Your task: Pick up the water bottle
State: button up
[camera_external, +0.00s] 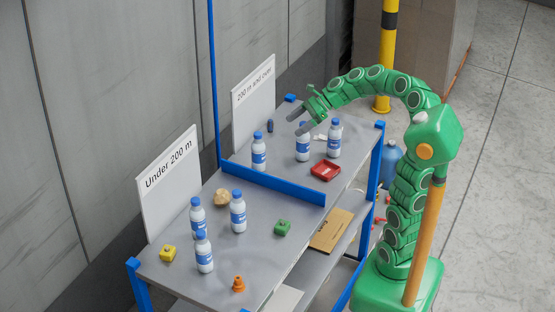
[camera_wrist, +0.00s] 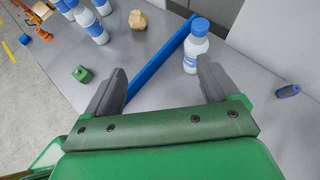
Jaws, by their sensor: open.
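White water bottles with blue caps and labels stand upright on the grey table, several in all. In the external view, three are beyond the blue divider: a left bottle (camera_external: 258,154), a middle bottle (camera_external: 302,147) and a right bottle (camera_external: 334,141). A near group includes this bottle (camera_external: 204,256). My gripper (camera_external: 294,121) is open and empty above the far section. In the wrist view, my gripper (camera_wrist: 161,68) has its fingers apart, with one bottle (camera_wrist: 191,55) ahead near the right fingertip, beside the divider. That finger hides a little of its lower part.
The blue divider (camera_external: 270,183) crosses the table. A red tray (camera_external: 326,171), a dark blue item (camera_wrist: 288,91), a green block (camera_external: 283,228), a tan lump (camera_external: 222,197), a yellow block (camera_external: 168,254) and an orange piece (camera_external: 239,285) lie around. Two sign boards stand at the back.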

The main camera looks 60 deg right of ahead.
aim_at(231, 213)
jog(key=w+a+n+g+y, duration=0.2)
jog(key=a+n+g+y, duration=0.25)
jog(key=a, duration=2.45)
jog(key=shift+t, duration=0.45)
jog(key=shift+w+a+f, duration=0.25)
jog(key=shift+a+f, duration=0.55)
jog(key=shift+f, duration=1.35)
jog(key=shift+w+a+f, duration=0.3)
jog(key=shift+a+f, duration=0.55)
jog(key=shift+f, duration=1.25)
jog(key=shift+w+a+f, duration=0.25)
jog(key=shift+a+f, duration=0.55)
jog(key=shift+f, duration=1.35)
jog(key=shift+x, duration=1.25)
jog(key=shift+c, duration=0.5)
jog(key=c, duration=1.2)
jog(key=shift+o, duration=0.2)
